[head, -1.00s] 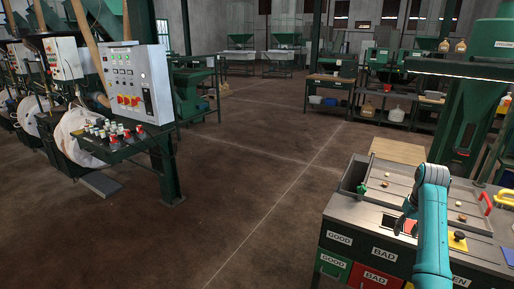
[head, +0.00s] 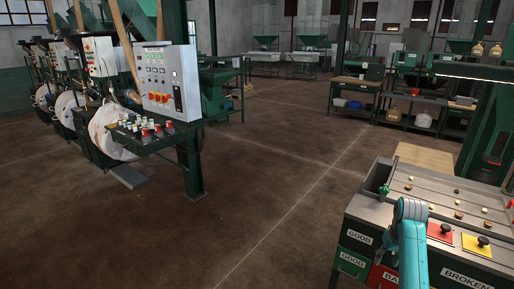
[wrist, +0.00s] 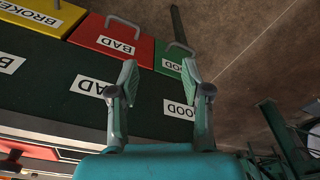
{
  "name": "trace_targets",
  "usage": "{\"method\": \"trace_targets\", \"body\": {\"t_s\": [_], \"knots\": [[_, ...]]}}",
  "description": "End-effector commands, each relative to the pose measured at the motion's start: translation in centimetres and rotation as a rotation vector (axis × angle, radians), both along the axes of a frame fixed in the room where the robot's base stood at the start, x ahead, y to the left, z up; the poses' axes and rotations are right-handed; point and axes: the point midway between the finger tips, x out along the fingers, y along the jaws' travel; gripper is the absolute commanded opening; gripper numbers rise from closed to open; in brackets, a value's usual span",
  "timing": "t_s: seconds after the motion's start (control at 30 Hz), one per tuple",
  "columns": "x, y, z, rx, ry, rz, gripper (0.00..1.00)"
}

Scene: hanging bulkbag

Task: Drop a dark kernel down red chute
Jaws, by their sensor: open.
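My gripper (wrist: 158,75) is open and empty in the wrist view, in front of the bench's drawer side. My teal arm hides the gripper in the head view. Several small kernels lie on the grey sorting tray (head: 440,186). Some look brown, such as one kernel (head: 459,215), and others pale. The red drawer (wrist: 112,38) is labelled BAD, with a BAD label (wrist: 92,88) on the dark panel near it.
A green drawer (wrist: 172,60) and a yellow drawer (wrist: 40,16) flank the red one. A small green object (head: 384,191) stands at the tray's left end. A control console (head: 168,82) stands at left. The floor (head: 285,190) between is clear.

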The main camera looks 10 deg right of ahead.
Motion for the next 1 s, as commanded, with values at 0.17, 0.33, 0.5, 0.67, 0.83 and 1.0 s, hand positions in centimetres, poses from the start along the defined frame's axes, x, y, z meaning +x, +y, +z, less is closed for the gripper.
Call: {"method": "trace_targets", "body": {"t_s": [0.17,0.33,0.5,0.67,0.83,1.0], "knots": [[0.4,2.7,-1.7,0.0,0.001,0.025,0.48],[0.6,5.1,-3.3,0.001,0.002,0.046,0.48],[0.7,7.4,-4.7,0.0,0.001,0.067,0.48],[0.7,9.0,-5.6,0.0,0.0,0.082,0.48],[0.7,9.8,-6.1,0.0,0.0,0.089,0.48],[0.7,9.9,-6.1,0.0,0.0,0.089,0.48]]}}
